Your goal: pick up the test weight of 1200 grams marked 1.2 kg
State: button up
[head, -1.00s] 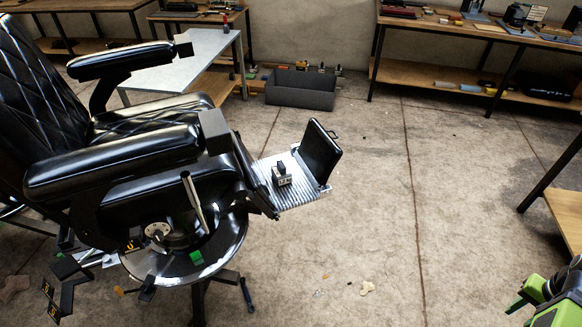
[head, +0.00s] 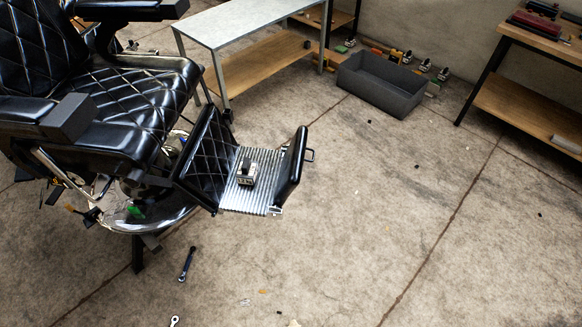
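A small weight-like block (head: 246,174) with a black top and a pale label on its front stands upright on the ribbed metal footrest (head: 262,203) of the black barber chair (head: 136,83). The label is too small to read for certain. Several similar small blocks (head: 423,66) stand on the floor by the back wall, behind the grey bin; their markings cannot be read. My gripper is not in view.
A dark grey open bin (head: 378,88) stands on the floor near a metal-topped table (head: 235,22). A wooden workbench (head: 540,38) is at the upper right. A wrench (head: 187,264) lies on the floor. The floor right of the footrest is largely clear.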

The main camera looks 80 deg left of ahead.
aim_at(249, 170)
jog(key=u, duration=0.15)
jog(key=i, duration=0.3)
jog(key=u, duration=4.85)
jog(key=i, duration=0.1)
jog(key=z, duration=1.65)
jog(key=k, duration=0.15)
jog(key=z, duration=5.2)
jog(key=k, duration=1)
jog(key=z, duration=5.8)
